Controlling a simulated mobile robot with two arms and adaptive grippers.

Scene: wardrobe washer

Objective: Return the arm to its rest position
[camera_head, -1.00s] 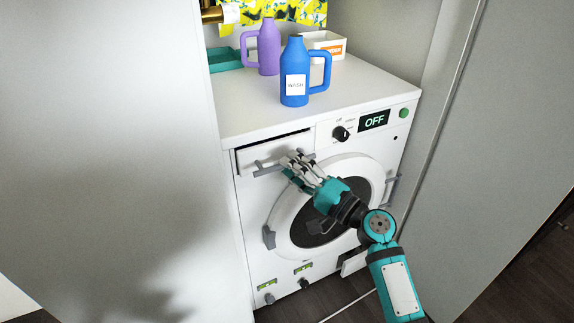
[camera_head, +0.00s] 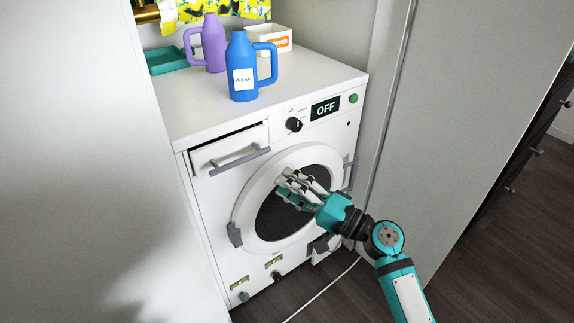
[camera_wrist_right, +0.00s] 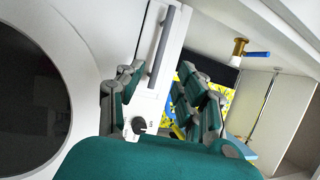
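My right arm (camera_head: 407,296) reaches in from the lower right in the head view. My right gripper (camera_head: 281,180) is in front of the round door of the washing machine (camera_head: 205,203). In the right wrist view its teal and grey fingers (camera_wrist_right: 160,88) stand apart with nothing between them, so it is open and empty. It is clear of the drawer handle (camera_head: 240,160), which also shows in the wrist view (camera_wrist_right: 162,48). Whether the fingers touch the door glass cannot be told. My left gripper is not in view.
The drawer (camera_head: 215,147) shows a dark gap along its top. A blue jug (camera_head: 239,92), a purple jug (camera_head: 214,42), a white box (camera_head: 264,37) and a teal tray (camera_head: 166,60) stand on the machine. Grey panels (camera_head: 455,120) flank it on both sides. The display reads OFF.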

